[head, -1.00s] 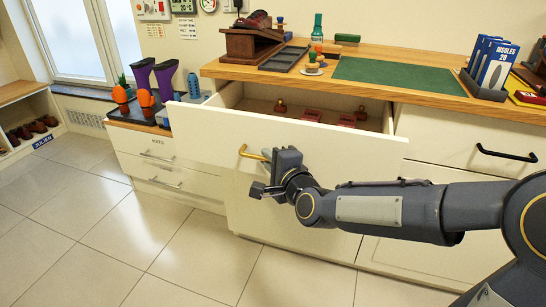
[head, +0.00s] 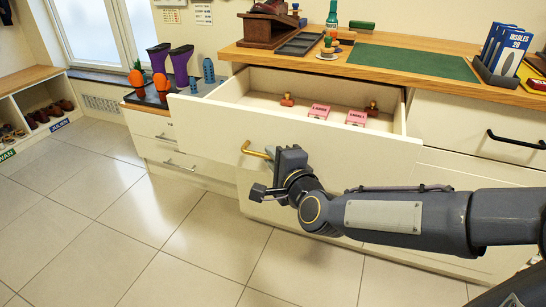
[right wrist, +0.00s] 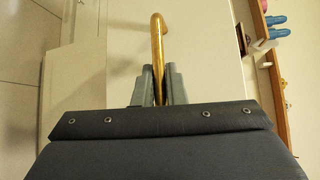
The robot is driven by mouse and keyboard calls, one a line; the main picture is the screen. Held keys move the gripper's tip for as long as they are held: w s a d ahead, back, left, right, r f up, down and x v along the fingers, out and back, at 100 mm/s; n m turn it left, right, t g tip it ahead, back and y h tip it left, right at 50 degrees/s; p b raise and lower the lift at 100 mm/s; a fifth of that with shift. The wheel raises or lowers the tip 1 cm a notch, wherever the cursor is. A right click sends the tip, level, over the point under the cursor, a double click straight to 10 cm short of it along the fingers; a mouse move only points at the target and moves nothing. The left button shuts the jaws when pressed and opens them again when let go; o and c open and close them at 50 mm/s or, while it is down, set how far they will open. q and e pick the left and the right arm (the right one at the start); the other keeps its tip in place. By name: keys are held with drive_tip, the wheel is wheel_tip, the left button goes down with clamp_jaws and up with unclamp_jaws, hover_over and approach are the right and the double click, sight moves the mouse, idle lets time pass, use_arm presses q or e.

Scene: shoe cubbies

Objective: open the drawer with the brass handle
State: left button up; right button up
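The drawer (head: 330,142) with the brass handle (head: 256,152) stands well out from the cabinet, and its inside shows. Several small items lie in it, including pink boxes (head: 319,111) and brown-handled stamps (head: 287,99). My right gripper (head: 272,157) is at the drawer front on the handle. In the right wrist view, the brass handle (right wrist: 157,45) runs between the two fingers (right wrist: 158,84), which are closed around it. Part of the handle is hidden by the gripper in the head view. My left gripper is not in view.
The wooden counter (head: 450,95) above holds a green mat (head: 412,61), a dark tray (head: 298,43) and insole boxes (head: 505,50). A black-handled drawer (head: 480,135) is at the right. Boots (head: 181,65) stand on a low cabinet at the left. The tiled floor (head: 130,235) in front is clear.

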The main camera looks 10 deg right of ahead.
drive_tip(key=o, duration=0.4)
drive_tip(key=p+v, duration=0.1)
drive_tip(key=v, duration=0.6)
drive_tip(key=shift+s+d+p, duration=0.1)
drive_tip(key=shift+s+p, duration=0.25)
drive_tip(key=shift+s, duration=0.05)
